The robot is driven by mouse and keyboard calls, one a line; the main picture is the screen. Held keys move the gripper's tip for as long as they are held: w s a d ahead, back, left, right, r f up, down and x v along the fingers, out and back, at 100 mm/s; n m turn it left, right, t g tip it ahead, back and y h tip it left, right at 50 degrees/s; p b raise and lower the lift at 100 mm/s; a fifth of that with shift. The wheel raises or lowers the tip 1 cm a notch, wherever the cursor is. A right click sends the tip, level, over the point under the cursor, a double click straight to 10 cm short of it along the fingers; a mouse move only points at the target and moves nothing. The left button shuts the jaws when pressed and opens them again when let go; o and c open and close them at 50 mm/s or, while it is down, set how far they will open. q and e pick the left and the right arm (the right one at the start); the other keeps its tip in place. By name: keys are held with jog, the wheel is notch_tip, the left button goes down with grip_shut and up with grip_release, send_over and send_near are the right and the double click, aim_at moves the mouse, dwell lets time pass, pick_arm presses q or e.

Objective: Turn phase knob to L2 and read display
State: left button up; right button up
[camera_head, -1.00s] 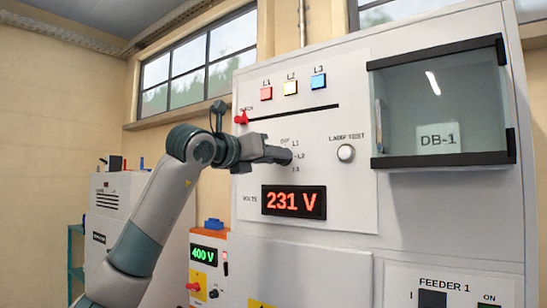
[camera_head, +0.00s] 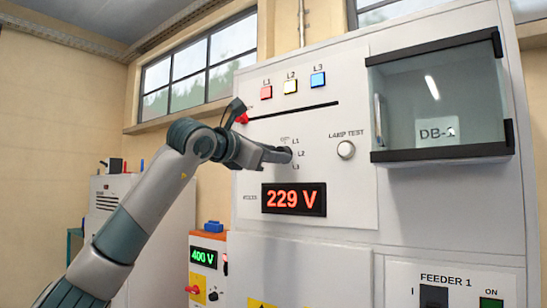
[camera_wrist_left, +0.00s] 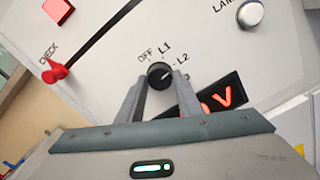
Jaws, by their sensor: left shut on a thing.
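The black phase knob (camera_wrist_left: 160,76) shows in the left wrist view, ringed by the labels OFF, L1, L2 and a partly hidden third. Its pale pointer mark points roughly toward L2 (camera_wrist_left: 181,60). My left gripper (camera_wrist_left: 158,88) is shut on the knob, with a finger at each side. In the head view my left gripper (camera_head: 284,155) reaches the knob from the left and hides most of it. The red VOLTS display (camera_head: 294,199) reads 229 V; a slice of it shows in the left wrist view (camera_wrist_left: 222,95). My right gripper is not in view.
A glass DB-1 door (camera_head: 440,95) stands out at right.

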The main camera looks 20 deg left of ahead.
pick_arm(q)
jog(key=shift+r+m, duration=0.1)
jog(key=shift+m, duration=0.5)
jog(key=o, duration=1)
jog(key=shift+o, duration=0.2)
